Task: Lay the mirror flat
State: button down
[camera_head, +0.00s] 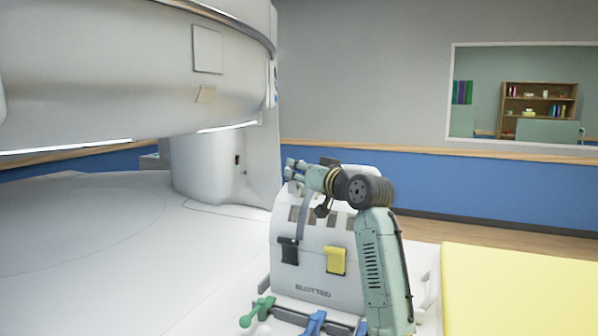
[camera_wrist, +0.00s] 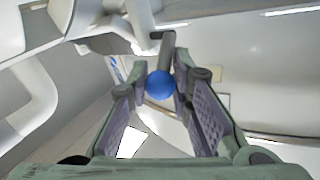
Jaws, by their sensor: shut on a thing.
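My gripper (camera_head: 293,171) is at the top edge of an upright white slotted panel (camera_head: 312,262), its fingers pointing left. A short grey-green rod (camera_wrist: 167,50) shows just beyond the ball. The ball looks like a knob, but its mounting is mostly hidden. I cannot make out a mirror surface for certain in either view. My arm covers the right part of the panel in the head view.
The panel carries a black clip (camera_head: 289,250) and a yellow clip (camera_head: 336,260). Green (camera_head: 258,311) and blue (camera_head: 315,322) handles stand at its foot. The big white magnet (camera_head: 130,75) overhangs the white table (camera_head: 130,240) on the left. A yellow pad (camera_head: 520,290) lies right.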

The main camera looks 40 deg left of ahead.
jog(key=shift+a+r+h, duration=0.1)
jog(key=shift+r+h, duration=0.05)
jog(key=shift+h, duration=0.15)
jog(key=n+h, duration=0.1)
jog(key=a+r+h, duration=0.1)
jog(key=shift+s+n+g+h, duration=0.2)
jog(key=shift+n+g+h, duration=0.1)
jog(key=shift+n+h, duration=0.1)
jog(key=a+n+h, duration=0.1)
jog(key=h, duration=0.1)
jog(key=shift+s+a+h, duration=0.1)
jog(key=shift+h, duration=0.2)
jog(key=shift+s+a+n+h, duration=0.1)
jog(key=shift+a+n+h, duration=0.25)
jog(key=shift+h, duration=0.35)
jog(key=c, duration=1.4)
grip_release()
